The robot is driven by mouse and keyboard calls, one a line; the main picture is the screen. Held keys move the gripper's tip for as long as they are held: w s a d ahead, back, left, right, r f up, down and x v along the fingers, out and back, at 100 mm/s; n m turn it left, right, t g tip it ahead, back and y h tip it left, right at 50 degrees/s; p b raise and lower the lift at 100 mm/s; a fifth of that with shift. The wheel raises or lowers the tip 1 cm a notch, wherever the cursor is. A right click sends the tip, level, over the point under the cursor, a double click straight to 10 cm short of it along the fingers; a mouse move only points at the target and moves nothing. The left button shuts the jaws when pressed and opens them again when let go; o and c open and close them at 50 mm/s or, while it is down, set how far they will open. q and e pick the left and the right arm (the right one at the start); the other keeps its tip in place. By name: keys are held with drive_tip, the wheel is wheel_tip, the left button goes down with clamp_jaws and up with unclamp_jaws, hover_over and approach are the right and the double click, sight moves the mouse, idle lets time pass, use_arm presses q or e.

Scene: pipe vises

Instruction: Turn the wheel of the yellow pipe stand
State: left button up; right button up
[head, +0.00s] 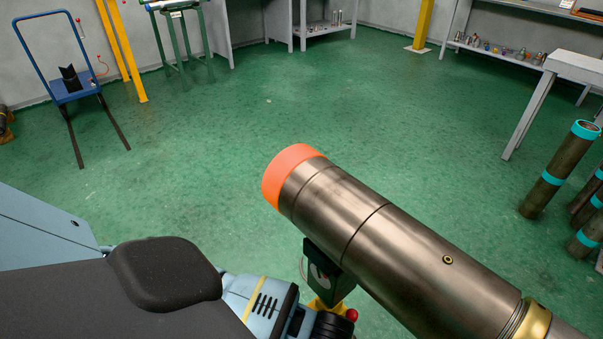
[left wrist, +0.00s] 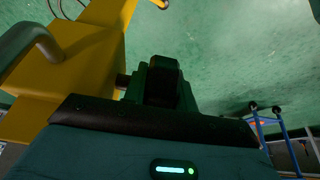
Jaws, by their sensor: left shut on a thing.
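In the head view only small parts of the yellow pipe stand (head: 322,306) show under the pipe. In the left wrist view its yellow body (left wrist: 75,70) fills the upper left, with a green curved bar (left wrist: 32,42) beside it. My left gripper (left wrist: 165,80) is shut there on a dark part at the end of a short shaft from the stand, apparently the wheel; its outline is mostly hidden by the fingers. In the head view my left wrist ends beside the stand, below the pipe; its fingers are hidden. My right gripper is not in view.
A large metal pipe (head: 370,225) with an orange end (head: 290,172) lies across the lower right, above my left wrist. A blue cart (head: 75,85) stands at the back left. Dark pipes with turquoise bands (head: 548,180) stand at right. The green floor between is clear.

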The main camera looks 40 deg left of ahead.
use_arm(q)
drive_tip(key=o, duration=1)
drive_tip(key=shift+c, duration=0.2)
drive_tip(key=d+r, duration=0.2)
drive_tip(key=r, duration=0.1)
drive_tip(key=shift+d+p, duration=0.15)
drive_tip(key=shift+p, duration=0.15)
drive_tip(key=s+d, duration=0.1)
drive_tip(key=d, duration=0.9)
drive_tip(key=shift+d+f, duration=0.15)
drive_tip(key=shift+d, duration=0.25)
